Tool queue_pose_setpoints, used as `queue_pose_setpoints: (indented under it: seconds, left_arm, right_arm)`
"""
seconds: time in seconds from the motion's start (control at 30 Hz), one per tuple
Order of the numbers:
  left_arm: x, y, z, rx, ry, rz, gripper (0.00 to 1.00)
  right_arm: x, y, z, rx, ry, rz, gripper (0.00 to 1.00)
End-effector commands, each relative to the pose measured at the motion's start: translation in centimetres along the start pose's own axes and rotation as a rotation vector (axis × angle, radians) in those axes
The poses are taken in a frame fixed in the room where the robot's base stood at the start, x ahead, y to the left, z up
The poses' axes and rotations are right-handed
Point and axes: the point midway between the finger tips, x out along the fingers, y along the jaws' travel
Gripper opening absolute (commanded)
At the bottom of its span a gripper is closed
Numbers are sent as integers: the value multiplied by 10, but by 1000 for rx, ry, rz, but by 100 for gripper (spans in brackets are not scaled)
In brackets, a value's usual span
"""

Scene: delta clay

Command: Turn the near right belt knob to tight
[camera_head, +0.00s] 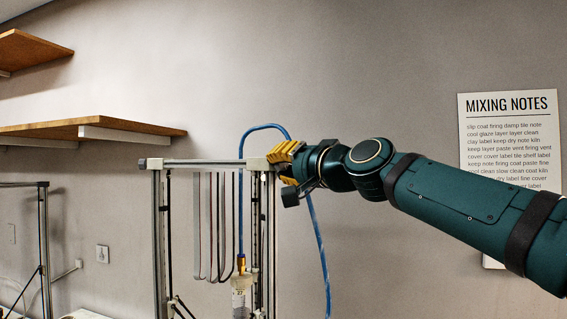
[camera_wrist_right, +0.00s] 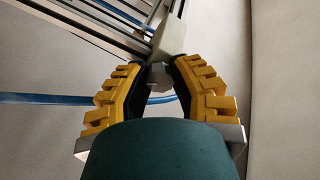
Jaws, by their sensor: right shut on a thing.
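The delta printer's metal frame (camera_head: 202,162) stands in the middle of the head view, with its top bar and uprights showing. My right gripper (camera_head: 280,161) is at the frame's top right corner, its yellow fingers over the corner end. In the right wrist view the two fingertips (camera_wrist_right: 157,70) close around a small grey knob (camera_wrist_right: 158,77), just below a pale corner block (camera_wrist_right: 168,38). The gripper is shut on this knob. The knob is hidden in the head view, and its marking or turn position cannot be read. My left gripper is not in view.
A blue tube (camera_head: 262,127) arches over the top bar and hangs down beside the gripper. Wooden shelves (camera_head: 95,127) are at left; a notes sheet (camera_head: 510,135) hangs behind my right arm.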

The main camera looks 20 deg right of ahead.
Motion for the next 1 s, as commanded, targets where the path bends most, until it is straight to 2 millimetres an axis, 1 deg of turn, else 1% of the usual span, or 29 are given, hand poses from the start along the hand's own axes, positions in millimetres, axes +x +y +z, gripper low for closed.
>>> queue_pose_setpoints:
  seconds: [0.5, 0.53, 0.57, 0.6, 0.63, 0.9, 1.0]
  left_arm:
    - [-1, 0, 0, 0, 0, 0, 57]
    - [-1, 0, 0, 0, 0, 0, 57]
    - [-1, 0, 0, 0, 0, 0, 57]
    - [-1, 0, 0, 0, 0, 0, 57]
    - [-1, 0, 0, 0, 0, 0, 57]
    - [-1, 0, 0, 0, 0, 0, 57]
    - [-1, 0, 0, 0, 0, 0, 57]
  right_arm:
    - [-1, -1, -2, 21, 6, -1, 0]
    - [-1, -1, -2, 21, 6, -1, 28]
    - [-1, -1, -2, 20, 6, -1, 38]
    - [-1, -1, -2, 20, 5, -1, 52]
    - [-1, -1, -1, 20, 5, -1, 57]
    - [0, 0, -1, 20, 3, 0, 57]
    - [-4, -1, -1, 20, 3, 0, 57]
